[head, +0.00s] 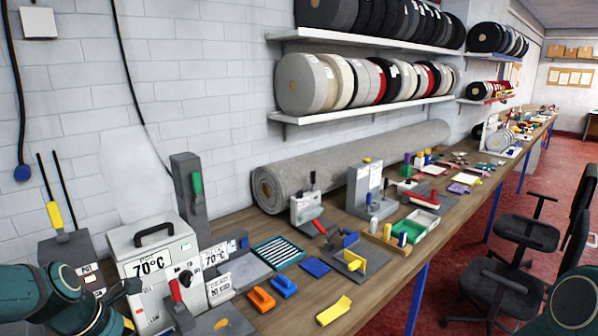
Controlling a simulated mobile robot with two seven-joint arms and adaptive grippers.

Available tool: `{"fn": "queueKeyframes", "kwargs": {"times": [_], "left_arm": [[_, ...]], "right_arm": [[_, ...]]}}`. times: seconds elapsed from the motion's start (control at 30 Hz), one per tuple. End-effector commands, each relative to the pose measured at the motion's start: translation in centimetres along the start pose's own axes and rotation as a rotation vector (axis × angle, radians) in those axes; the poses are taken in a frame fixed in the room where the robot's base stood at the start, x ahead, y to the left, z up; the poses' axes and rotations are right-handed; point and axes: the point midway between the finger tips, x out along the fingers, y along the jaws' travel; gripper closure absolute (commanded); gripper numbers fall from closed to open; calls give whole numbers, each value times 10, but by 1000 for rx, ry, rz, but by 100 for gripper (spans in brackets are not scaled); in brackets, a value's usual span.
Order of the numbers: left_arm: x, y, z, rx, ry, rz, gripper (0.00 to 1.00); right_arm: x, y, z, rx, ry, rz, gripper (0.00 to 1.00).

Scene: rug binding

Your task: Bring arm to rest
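My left arm (42,292) comes in at the bottom left corner, in front of the grey-white machine marked 70 °C (150,240). A dark part (124,288) beside it may belong to my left gripper, but its fingers cannot be made out. My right arm (574,302) shows only as a rounded dark teal link at the bottom right corner, over the floor and chair side. My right gripper is out of the picture. No object is seen held.
A long wooden workbench (290,308) runs to the back right. It carries hand presses, orange and blue clamps (262,299), a yellow piece (334,310), a green tray (417,224) and a grey rug roll (345,165). Shelves hold tape rolls. Black chairs (505,280) stand at right.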

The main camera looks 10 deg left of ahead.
Motion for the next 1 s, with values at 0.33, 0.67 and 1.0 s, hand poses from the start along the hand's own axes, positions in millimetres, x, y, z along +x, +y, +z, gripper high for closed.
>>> {"fn": "queueKeyframes", "kwargs": {"times": [0.33, 0.67, 1.0], "left_arm": [[122, -28, 5, 500, 27, -99, 33], [258, -121, -2, 1248, -25, -232, 33], [317, -203, -17, 1760, -122, -296, 33]], "right_arm": [[0, 0, 0, -1, 0, 0, 53], [0, 0, 0, 0, 0, 0, 53], [0, 0, 0, 0, 0, 0, 53]]}}
